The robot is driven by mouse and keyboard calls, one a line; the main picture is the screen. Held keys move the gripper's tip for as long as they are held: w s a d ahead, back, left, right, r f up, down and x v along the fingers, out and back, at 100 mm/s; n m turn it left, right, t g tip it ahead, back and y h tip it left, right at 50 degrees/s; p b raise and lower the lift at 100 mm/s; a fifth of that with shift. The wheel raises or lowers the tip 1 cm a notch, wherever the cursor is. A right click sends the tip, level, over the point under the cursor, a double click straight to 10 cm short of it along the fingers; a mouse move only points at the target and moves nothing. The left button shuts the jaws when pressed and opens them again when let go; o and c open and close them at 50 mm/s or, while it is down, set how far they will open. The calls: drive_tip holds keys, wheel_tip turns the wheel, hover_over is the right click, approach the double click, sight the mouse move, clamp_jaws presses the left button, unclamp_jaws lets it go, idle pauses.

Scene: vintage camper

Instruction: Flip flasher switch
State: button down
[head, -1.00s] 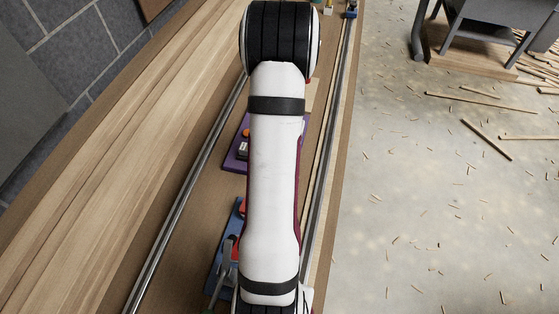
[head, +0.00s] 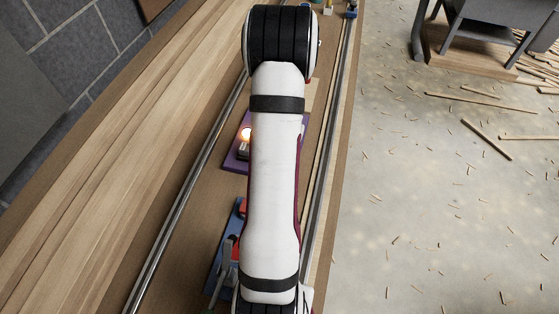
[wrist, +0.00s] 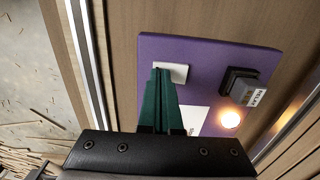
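A purple board (wrist: 205,52) carries a white switch plate (wrist: 179,70), a black relay (wrist: 240,84) with a grey label, and a lamp (wrist: 231,118) that glows warm white. My gripper (wrist: 161,72) has its two green fingers together, with the tips over the left part of the switch plate. The tips hide the switch lever, so its position and any contact cannot be told. In the head view my arm covers most of the purple board (head: 232,158), while the glowing lamp (head: 246,134) shows at its left.
A white card (wrist: 193,117) lies on the board beside the fingers. A blue board (head: 219,250) with red parts is nearer in the head view. Metal rails (head: 180,195) run along both sides of the bench. Wood scraps litter the floor at right.

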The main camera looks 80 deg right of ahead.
drive_tip(key=shift+r, duration=3.5)
